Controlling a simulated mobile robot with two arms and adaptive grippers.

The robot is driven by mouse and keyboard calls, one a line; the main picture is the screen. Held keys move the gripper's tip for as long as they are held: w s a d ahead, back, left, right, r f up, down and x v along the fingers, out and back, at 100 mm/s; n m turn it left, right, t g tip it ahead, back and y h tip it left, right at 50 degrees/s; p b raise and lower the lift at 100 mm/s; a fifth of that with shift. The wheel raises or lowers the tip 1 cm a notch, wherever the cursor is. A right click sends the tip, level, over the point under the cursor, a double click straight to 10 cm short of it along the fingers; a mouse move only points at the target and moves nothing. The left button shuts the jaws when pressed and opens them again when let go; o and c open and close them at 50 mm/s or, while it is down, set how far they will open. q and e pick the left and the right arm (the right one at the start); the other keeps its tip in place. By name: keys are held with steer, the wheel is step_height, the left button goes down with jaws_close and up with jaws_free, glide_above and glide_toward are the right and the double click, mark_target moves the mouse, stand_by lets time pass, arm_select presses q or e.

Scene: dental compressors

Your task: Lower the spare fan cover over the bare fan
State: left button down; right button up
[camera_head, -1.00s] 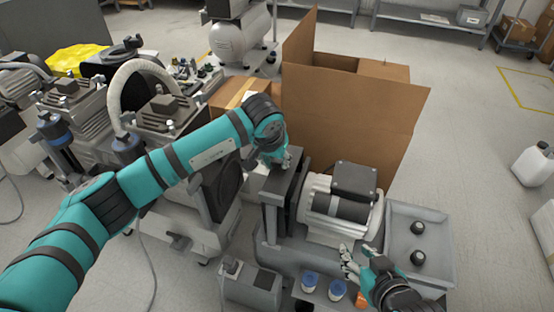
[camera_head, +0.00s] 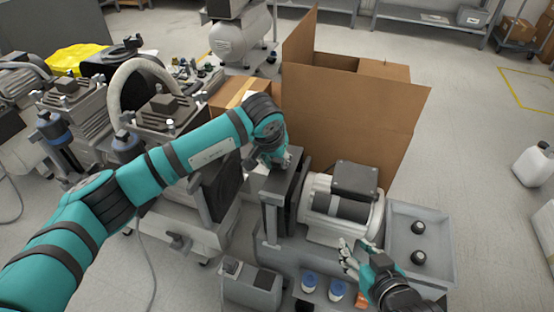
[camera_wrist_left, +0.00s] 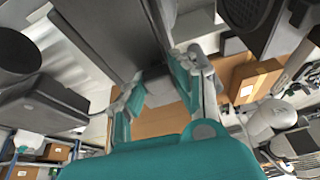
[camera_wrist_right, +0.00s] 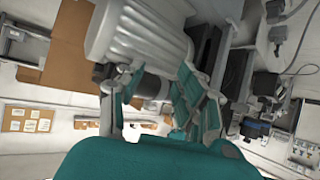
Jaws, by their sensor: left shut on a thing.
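My left gripper (camera_head: 281,160) is shut on the top of a dark grey, box-like fan cover (camera_head: 272,190). The cover is upright at the left end of a pale ribbed motor (camera_head: 318,222) with a dark box on top. Its grey panel also fills the upper part of the left wrist view (camera_wrist_left: 105,35), between and beyond the fingers. The bare fan is not visible; whether the cover is around it or beside it I cannot tell. My right gripper (camera_head: 352,262) is open and empty in front of the motor's lower right; the motor also shows in the right wrist view (camera_wrist_right: 135,35).
A grey tray (camera_head: 440,235) with two black knobs adjoins the motor on the right. Blue-capped jars (camera_head: 337,290) stand in front. A large open cardboard box (camera_head: 350,120) is behind. Other compressors (camera_head: 165,125) crowd the left.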

steer(key=shift+r, duration=0.1)
steer(key=shift+w+a+r, duration=0.1)
steer(key=shift+w+r, duration=0.1)
steer(key=shift+w, duration=0.05)
steer(key=shift+w+r+t, duration=0.15)
steer(key=shift+r+t, duration=0.05)
steer(key=shift+t, duration=0.1)
arm_select(q)
steer(key=c, duration=0.5)
jaws_free()
steer(key=shift+r, duration=0.1)
